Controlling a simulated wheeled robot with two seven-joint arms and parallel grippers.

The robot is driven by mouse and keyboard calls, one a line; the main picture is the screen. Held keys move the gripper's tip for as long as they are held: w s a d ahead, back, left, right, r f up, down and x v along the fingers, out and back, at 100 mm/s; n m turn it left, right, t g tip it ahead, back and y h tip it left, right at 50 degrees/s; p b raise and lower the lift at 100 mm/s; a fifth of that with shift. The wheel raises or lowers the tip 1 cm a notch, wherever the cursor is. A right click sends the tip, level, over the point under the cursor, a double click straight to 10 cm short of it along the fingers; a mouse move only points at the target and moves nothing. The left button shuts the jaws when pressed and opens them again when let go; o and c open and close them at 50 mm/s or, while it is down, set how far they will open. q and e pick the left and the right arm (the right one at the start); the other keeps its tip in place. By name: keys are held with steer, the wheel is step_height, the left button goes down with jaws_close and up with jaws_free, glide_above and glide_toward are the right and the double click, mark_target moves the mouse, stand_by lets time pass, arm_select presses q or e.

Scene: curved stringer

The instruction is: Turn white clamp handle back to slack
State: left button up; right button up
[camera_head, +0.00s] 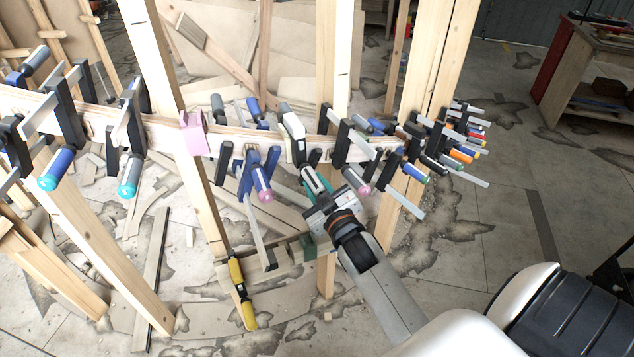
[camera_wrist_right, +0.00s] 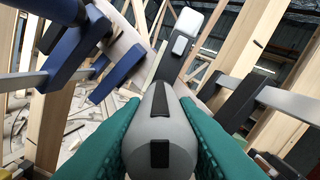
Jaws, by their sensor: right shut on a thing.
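The handle points toward my wrist. My left gripper is not in view.
Blue clamps (camera_head: 260,175) hang close on the left, and a black clamp with a pink-tipped handle (camera_head: 345,145) is close on the right. More clamps line the curved stringer (camera_head: 160,130). Wooden posts (camera_head: 333,60) stand behind. A yellow-handled clamp (camera_head: 242,290) is lower down.

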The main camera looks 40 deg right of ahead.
steer(key=n+p, duration=0.1)
steer(key=n, duration=0.2)
steer(key=shift+r+n, duration=0.1)
steer(key=shift+n, duration=0.3)
steer(key=n, duration=0.3)
steer(key=shift+n+p, duration=0.3)
steer(key=shift+p, duration=0.05)
steer(key=n, duration=0.3)
steer(key=shift+n, duration=0.3)
steer(key=n+p, duration=0.1)
steer(key=n, duration=0.2)
steer(key=shift+n, duration=0.3)
steer(key=n, duration=0.3)
steer(key=shift+r+n+p, duration=0.1)
steer(key=shift+n+p, duration=0.2)
steer(key=n, duration=0.3)
steer(key=shift+n+p, duration=0.4)
steer(key=n+p, duration=0.2)
steer(key=n, duration=0.4)
steer(key=shift+n, duration=0.3)
